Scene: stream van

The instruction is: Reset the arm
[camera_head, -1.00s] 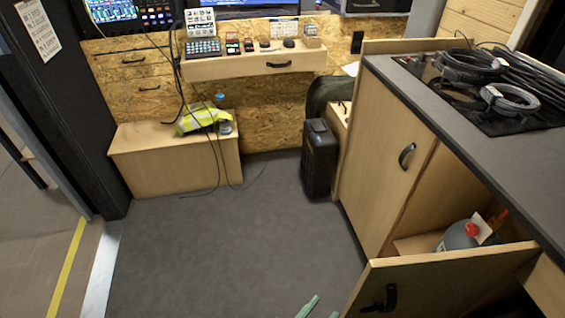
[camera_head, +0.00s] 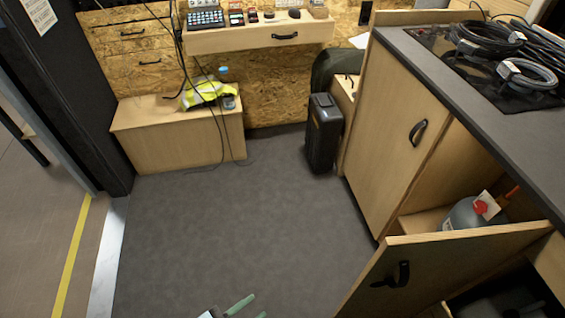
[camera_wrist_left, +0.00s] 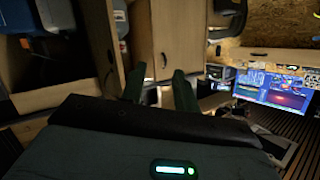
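My left gripper (camera_head: 251,306) shows at the bottom edge of the head view, as green fingertips over the dark floor. In the left wrist view its two green fingers (camera_wrist_left: 159,86) stand apart with nothing between them, so it is open and empty. Most of its arm is out of the head view. My right gripper is in neither view now.
A tilted-out cabinet front (camera_head: 440,270) stands at the lower right, with a red-capped container (camera_head: 465,215) behind it. The counter (camera_head: 450,95) holds coiled cables (camera_head: 490,40). A black case (camera_head: 323,135) stands by the cabinet. The middle floor (camera_head: 235,220) is clear.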

